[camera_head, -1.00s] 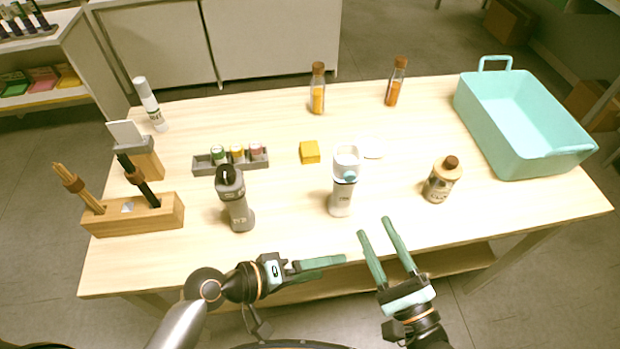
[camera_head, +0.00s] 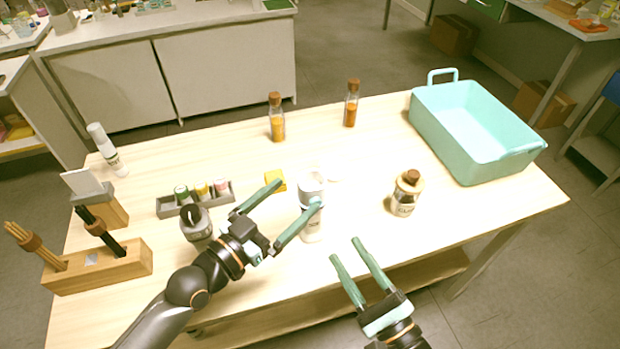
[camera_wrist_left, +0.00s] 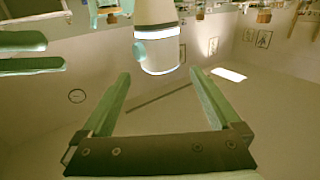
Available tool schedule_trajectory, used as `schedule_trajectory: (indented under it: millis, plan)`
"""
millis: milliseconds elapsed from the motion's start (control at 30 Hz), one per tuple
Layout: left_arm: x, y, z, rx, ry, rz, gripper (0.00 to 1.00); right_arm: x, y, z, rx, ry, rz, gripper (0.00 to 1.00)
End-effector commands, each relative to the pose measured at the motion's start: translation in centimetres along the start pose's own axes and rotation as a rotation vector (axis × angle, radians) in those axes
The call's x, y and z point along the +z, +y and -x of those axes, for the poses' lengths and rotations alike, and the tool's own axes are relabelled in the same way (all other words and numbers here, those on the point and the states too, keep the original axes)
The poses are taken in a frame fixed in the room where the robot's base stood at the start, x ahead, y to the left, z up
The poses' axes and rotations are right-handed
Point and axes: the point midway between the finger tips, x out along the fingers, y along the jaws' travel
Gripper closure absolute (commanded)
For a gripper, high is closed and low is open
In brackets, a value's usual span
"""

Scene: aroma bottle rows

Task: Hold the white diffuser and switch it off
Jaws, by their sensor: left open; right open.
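The white diffuser (camera_head: 312,230) stands upright near the table's front middle. In the left wrist view the white diffuser (camera_wrist_left: 158,22) has a teal round button on its side and a bright ring at the end pointing down the picture. My left gripper (camera_head: 301,193) is open, its fingers reaching toward the diffuser; one finger overlaps it in the head view. In the left wrist view the left gripper (camera_wrist_left: 160,83) has nothing between its fingers, and the diffuser lies just beyond the tips. My right gripper (camera_head: 344,248) is open and empty at the front edge.
A grey device (camera_head: 196,222) stands close behind my left arm. A rack of small bottles (camera_head: 167,207), a yellow block (camera_head: 275,180) and a cork-topped bottle (camera_head: 405,195) are nearby. A teal bin (camera_head: 425,120) sits at right. Two corked bottles stand at the back.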

Motion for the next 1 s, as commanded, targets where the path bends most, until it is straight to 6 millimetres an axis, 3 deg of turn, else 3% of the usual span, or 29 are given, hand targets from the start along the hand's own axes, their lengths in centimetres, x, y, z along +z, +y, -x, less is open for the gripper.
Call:
schedule_trajectory:
  millis: [300,500,933,1000]
  plan:
    - [0.0,0.0,-6.3,0.000,0.001,0.006,0.03,0.0,0.0,0.0,0.000,0.000,0.000,0.50]
    - [0.0,0.0,-8.8,0.000,-0.001,0.005,0.03,0.0,0.0,0.0,0.000,0.000,0.000,0.50]
    - [0.1,0.0,-9.7,0.000,-0.002,0.004,0.03,0.0,0.0,0.0,0.000,0.000,0.000,0.50]
    - [0.1,0.0,-9.6,0.000,-0.002,0.004,0.10,0.0,0.0,0.0,0.000,0.000,0.000,0.50]
